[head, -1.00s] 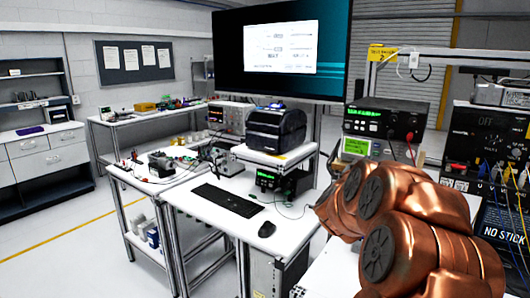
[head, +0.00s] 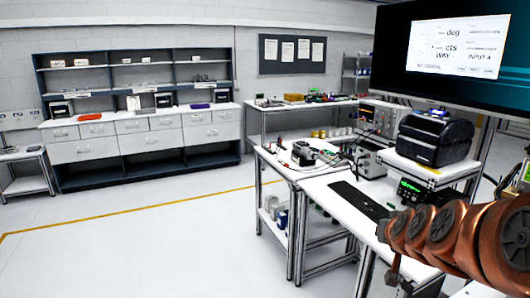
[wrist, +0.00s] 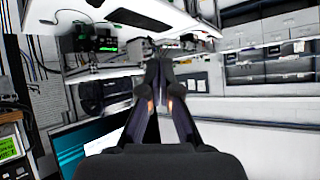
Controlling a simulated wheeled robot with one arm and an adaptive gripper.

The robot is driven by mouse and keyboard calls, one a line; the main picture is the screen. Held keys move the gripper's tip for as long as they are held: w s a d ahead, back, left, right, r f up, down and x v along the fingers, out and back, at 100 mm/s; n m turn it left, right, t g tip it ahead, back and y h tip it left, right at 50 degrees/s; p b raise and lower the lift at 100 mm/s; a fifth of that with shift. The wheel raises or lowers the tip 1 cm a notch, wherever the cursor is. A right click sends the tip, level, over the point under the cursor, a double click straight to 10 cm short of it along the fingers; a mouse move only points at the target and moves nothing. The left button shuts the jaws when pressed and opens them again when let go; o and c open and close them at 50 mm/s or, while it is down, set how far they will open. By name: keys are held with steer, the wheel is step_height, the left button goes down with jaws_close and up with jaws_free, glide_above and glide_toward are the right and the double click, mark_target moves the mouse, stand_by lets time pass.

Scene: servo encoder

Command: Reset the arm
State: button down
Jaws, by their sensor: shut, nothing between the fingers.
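My arm, with copper-coloured joints, reaches in from the right edge of the head view. My gripper (wrist: 158,75) shows in the wrist view with its two dark fingers together and nothing between them. In the wrist view the room appears upside down behind the fingers. The fingertips are apart from any object there. My gripper cannot be made out clearly in the head view.
A desk with a keyboard (head: 360,200), a black printer (head: 434,137) and a large monitor (head: 455,48) stands at the right, close to my arm. A shelf unit with drawers (head: 150,137) lines the back wall. The floor (head: 160,240) at left is open.

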steer(key=s+a+f+n+g+y, duration=0.2)
steer(key=s+a+f+g, duration=0.15)
steer(key=s+a, duration=0.4)
steer(key=s+a+f+n+g+y, duration=0.1)
steer(key=s+a+f+g, duration=0.25)
steer(key=s+a, duration=0.35)
steer(key=s+f+g, duration=0.2)
steer(key=s+g, duration=0.3)
steer(key=s, duration=1.5)
steer(key=shift+a+f+n+g+h, duration=0.2)
steer(key=shift+n+g+h, duration=0.1)
steer(key=shift+n+h, duration=0.1)
steer(key=shift+d, duration=0.1)
